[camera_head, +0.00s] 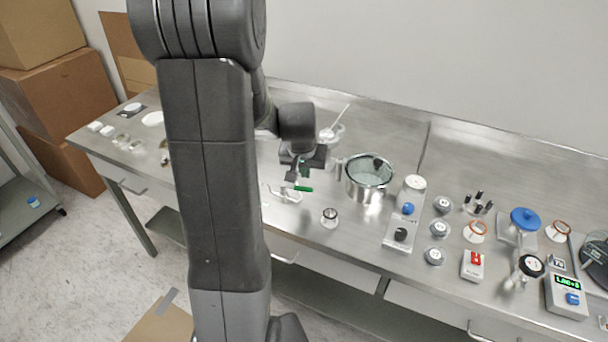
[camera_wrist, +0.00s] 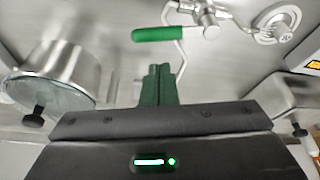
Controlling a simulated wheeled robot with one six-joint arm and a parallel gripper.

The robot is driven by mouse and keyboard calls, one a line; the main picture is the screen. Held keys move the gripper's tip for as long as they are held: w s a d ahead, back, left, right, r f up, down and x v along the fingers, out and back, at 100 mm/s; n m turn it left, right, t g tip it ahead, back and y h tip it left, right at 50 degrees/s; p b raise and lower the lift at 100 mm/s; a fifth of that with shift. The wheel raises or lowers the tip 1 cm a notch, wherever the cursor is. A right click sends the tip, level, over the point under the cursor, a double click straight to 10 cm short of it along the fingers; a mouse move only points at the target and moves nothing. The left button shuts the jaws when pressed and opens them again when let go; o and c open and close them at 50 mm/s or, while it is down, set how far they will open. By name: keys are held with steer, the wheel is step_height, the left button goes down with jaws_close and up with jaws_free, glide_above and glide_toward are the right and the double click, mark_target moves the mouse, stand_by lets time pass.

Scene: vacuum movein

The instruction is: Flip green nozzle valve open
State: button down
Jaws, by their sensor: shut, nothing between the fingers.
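The green valve handle (camera_head: 303,188) is a short green lever at the bench's front, just below my gripper in the head view. In the wrist view the green handle (camera_wrist: 167,34) lies level, pointing left from a metal valve body (camera_wrist: 208,16) at the top. A round metal flange (camera_wrist: 277,24) sits to the right of the valve. My gripper (camera_head: 296,174) hangs over the bench close to the handle. In the wrist view its green fingers (camera_wrist: 161,71) are together and empty, a little short of the handle with a visible gap.
A steel pot with a glass lid (camera_head: 369,178) stands just right of my gripper. A small clear glass piece (camera_head: 330,217) stands in front. A grey control box (camera_head: 404,221) and several knobs and fittings fill the bench's right. A white bowl with a rod (camera_head: 331,133) is behind.

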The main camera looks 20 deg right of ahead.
mark_target(303, 190)
steer(key=shift+s+a+f, duration=0.4)
steer(key=shift+s+f, duration=0.05)
steer(key=shift+s, duration=0.1)
steer(key=shift+s+a+f+b, duration=0.2)
steer(key=shift+s+b, duration=0.15)
steer(key=shift+b, duration=0.55)
steer(key=shift+s+a+r+b, duration=0.15)
steer(key=shift+s+a+b, duration=0.1)
steer(key=shift+s+b, duration=0.15)
steer(key=shift+w, duration=0.1)
